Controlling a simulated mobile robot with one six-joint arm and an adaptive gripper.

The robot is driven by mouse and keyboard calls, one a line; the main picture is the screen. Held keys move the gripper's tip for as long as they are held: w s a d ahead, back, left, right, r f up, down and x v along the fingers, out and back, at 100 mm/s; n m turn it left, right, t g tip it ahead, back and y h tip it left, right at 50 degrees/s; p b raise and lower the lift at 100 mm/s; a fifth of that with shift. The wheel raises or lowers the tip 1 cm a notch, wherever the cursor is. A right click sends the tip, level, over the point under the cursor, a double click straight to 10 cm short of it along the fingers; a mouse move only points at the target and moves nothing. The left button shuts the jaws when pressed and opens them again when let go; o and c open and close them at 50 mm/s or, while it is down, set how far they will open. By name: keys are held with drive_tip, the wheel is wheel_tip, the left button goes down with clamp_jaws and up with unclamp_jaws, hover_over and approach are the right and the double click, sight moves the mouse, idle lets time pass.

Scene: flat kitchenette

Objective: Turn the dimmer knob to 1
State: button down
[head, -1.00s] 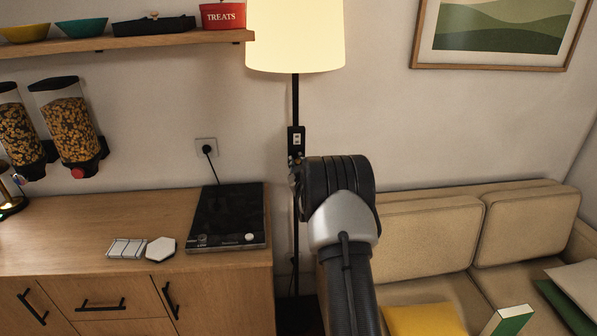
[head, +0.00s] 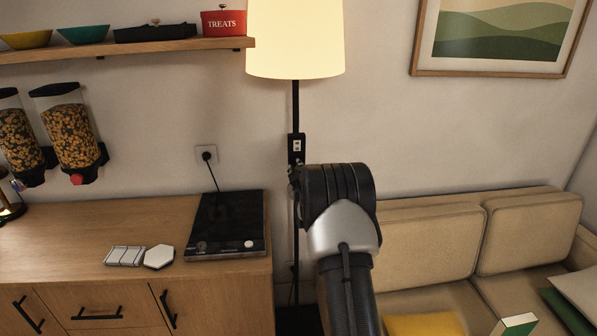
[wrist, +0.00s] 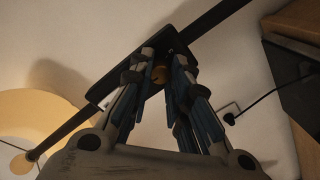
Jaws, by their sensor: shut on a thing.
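The dimmer box (head: 296,147) is a dark plate with a pale label on the black pole of the floor lamp (head: 295,40). It also shows in the wrist view (wrist: 185,38), slanting across the top. The round brassy dimmer knob (wrist: 160,73) sits on it. My gripper (wrist: 163,62) has its two fingers on either side of the knob, shut on it. In the head view my arm hides most of the gripper and the knob. The lampshade glows warm yellow. I cannot read any dial marks or the knob's setting.
Left of the lamp, a wooden cabinet (head: 90,225) carries a black hob (head: 227,230), plugged into the wall socket (head: 206,154). A beige sofa (head: 430,240) stands at the right. The wall is close behind the pole.

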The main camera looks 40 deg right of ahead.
drive_tip(key=shift+w+r, duration=0.1)
drive_tip(key=shift+r, duration=0.15)
drive_tip(key=c, duration=1.9)
unclamp_jaws()
drive_tip(key=o, duration=0.4)
drive_tip(key=shift+f, duration=0.2)
drive_tip(key=shift+o, duration=0.2)
drive_tip(key=v, duration=1.2)
